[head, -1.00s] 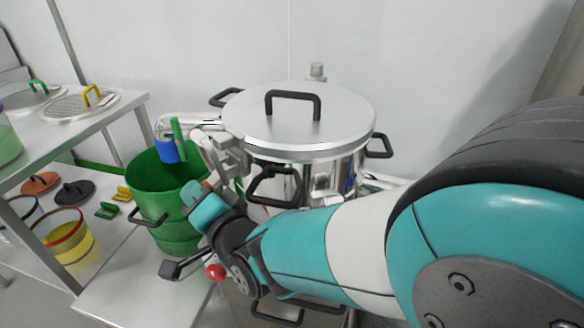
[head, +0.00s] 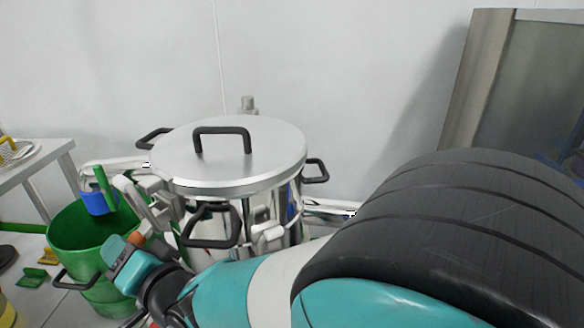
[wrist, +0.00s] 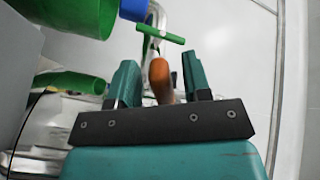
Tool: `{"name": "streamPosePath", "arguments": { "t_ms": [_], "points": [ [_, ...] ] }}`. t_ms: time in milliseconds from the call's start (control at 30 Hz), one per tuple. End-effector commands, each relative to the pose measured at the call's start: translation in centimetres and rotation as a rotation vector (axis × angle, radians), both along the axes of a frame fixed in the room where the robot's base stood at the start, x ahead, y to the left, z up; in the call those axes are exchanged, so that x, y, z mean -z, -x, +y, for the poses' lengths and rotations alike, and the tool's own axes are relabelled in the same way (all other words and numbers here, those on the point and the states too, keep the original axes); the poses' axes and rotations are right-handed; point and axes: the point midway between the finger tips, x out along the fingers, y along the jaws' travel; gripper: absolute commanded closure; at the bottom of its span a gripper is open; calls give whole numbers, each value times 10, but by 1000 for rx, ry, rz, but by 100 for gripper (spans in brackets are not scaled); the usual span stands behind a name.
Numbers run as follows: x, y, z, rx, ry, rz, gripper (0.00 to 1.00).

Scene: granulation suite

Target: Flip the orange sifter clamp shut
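The orange sifter clamp (wrist: 161,82) shows in the wrist view as a rounded orange handle. It lies between the two teal fingers of my gripper (wrist: 159,62), with a gap on each side. In the head view a small part of the orange clamp (head: 137,239) shows beside my gripper (head: 122,252), at the left front of the steel sifter (head: 262,213). My gripper is open around the clamp handle. The rest of the clamp is hidden behind my gripper in the head view, so I cannot tell its exact angle.
The sifter has a round steel lid (head: 275,150) with black handles. A green bucket (head: 70,240) stands close left of my gripper. A blue part (head: 100,203) and a green bar (head: 105,186) are above it. A table (head: 55,160) is at far left.

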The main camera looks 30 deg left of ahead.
Motion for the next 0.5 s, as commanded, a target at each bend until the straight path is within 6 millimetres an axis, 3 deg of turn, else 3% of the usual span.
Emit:
{"name": "streamPosePath", "arguments": {
  "t_ms": [267, 500],
  "points": [
    [-2, -1, -10, 2, -2, 0, 55],
    [-1, 6, -56, 3, -1, 1, 55]
  ]
}}
